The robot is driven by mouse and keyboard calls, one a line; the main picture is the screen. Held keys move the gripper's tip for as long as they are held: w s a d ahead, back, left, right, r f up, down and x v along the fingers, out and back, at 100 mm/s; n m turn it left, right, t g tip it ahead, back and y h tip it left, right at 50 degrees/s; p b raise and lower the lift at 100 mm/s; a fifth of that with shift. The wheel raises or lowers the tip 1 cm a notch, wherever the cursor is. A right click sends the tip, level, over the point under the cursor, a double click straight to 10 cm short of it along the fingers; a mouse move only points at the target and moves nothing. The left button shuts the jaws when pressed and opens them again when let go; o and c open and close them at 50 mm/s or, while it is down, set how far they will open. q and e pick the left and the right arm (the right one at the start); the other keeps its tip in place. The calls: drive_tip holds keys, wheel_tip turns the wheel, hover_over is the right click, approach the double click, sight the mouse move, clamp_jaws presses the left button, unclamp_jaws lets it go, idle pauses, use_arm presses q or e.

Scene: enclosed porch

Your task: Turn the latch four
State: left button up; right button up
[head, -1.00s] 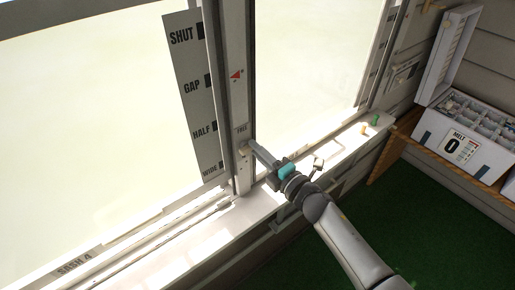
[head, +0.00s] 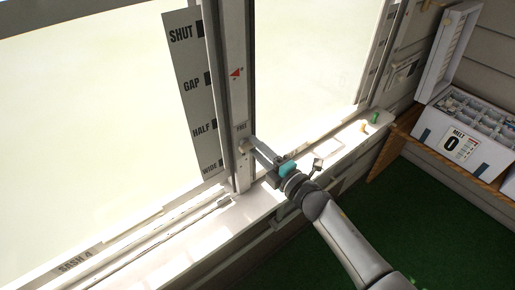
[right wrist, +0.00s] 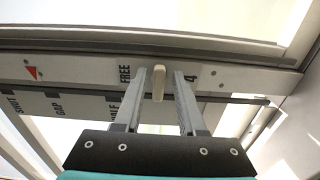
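The latch is a small beige lever (right wrist: 158,82) on the pale window post (head: 236,100), beside the word FREE and near a 4 in the right wrist view. Its end shows in the head view at the tips of my right gripper (head: 252,146). In the right wrist view my right gripper (right wrist: 160,76) is open, with one finger on each side of the lever and a narrow gap on both sides. A red triangle mark (head: 236,73) is higher on the post. My left gripper is not in view.
A grey scale plate (head: 195,95) reads SHUT, GAP, HALF, WIDE. The white sill (head: 215,225) runs below the window. Small green (head: 374,118) and yellow (head: 363,127) pieces stand on it. An open white compartment box (head: 465,150) sits on a wooden shelf at right.

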drive_tip(key=shift+o, duration=0.5)
drive_tip(key=b+v, duration=0.1)
drive_tip(key=v, duration=1.4)
drive_tip(key=shift+s, duration=0.1)
drive_tip(key=s+d+f+m+g+h+b, duration=0.25)
drive_tip(key=f+m, duration=0.25)
drive_tip(key=f, duration=0.7)
drive_tip(key=s+d+f+m+g+h+b, duration=0.1)
drive_tip(key=s+d+f+m+h+b, duration=0.25)
drive_tip(key=f, duration=0.95)
drive_tip(key=s+d+f+m+g+h+b, duration=0.1)
drive_tip(key=s+d+f+m+h+b, duration=0.4)
drive_tip(key=f, duration=0.7)
drive_tip(key=s+a+f+m+g+b, duration=0.1)
drive_tip(key=s+f+m+g, duration=0.3)
drive_tip(key=s+f, duration=0.6)
drive_tip(key=s+a+f+m+g+b, duration=0.2)
drive_tip(key=s+f+m+g+b, duration=0.2)
drive_tip(key=s+f, duration=0.7)
drive_tip(key=s+m+g, duration=0.1)
drive_tip(key=s, duration=0.3)
drive_tip(key=shift+s, duration=0.25)
